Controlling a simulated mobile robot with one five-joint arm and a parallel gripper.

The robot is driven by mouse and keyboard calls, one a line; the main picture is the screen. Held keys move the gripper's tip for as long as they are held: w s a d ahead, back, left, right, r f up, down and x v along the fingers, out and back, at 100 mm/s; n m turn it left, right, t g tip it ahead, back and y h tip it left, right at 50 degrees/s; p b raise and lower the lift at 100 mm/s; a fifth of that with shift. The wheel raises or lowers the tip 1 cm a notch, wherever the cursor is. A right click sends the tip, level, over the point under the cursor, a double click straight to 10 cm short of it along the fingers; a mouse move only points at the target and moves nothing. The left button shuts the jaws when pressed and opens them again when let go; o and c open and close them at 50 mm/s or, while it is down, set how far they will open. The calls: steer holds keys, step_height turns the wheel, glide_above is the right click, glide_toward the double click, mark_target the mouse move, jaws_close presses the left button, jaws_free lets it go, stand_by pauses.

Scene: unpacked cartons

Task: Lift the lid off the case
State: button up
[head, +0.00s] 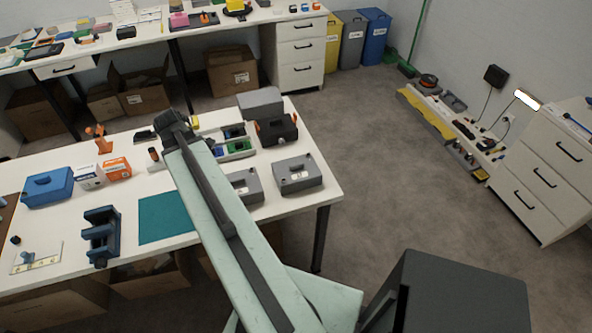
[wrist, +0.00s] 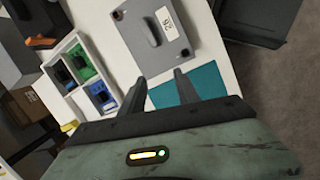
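Two grey cases with lids stand at the right end of the near table: one at the right (head: 298,173), the other (head: 243,187) partly hidden behind my arm. A blue box with a handle (head: 48,187) sits at the left. In the wrist view a grey case (wrist: 185,50) lies beyond my fingertips, its lid carrying a dark handle and a white label; I cannot tell which grey case it is. My gripper (wrist: 160,84) is open with nothing between its fingers. In the head view its fingers are hidden.
A white divided tray (head: 236,151) holds green and blue parts, also in the wrist view (wrist: 62,95). Behind it are a black-and-orange case (head: 277,130) and a grey block (head: 261,103). A teal mat (head: 165,219) and blue vise-like fixture (head: 102,237) are nearer.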

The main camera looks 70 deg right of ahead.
steer(key=s+d+n+g, duration=0.1)
steer(key=s+d+n, duration=0.1)
steer(key=s+d, duration=1.05)
steer(key=n+g, duration=0.1)
glide_toward(296, 164)
steer(key=f, duration=0.1)
steer(key=b+x, duration=0.3)
steer(key=shift+s+f, duration=0.1)
steer(key=shift+s, duration=0.05)
steer(key=b+x, duration=0.5)
steer(key=shift+d+f, duration=0.1)
steer(key=shift+d, duration=0.05)
steer(key=shift+r, duration=0.2)
steer(key=shift+c, duration=0.4)
jaws_close()
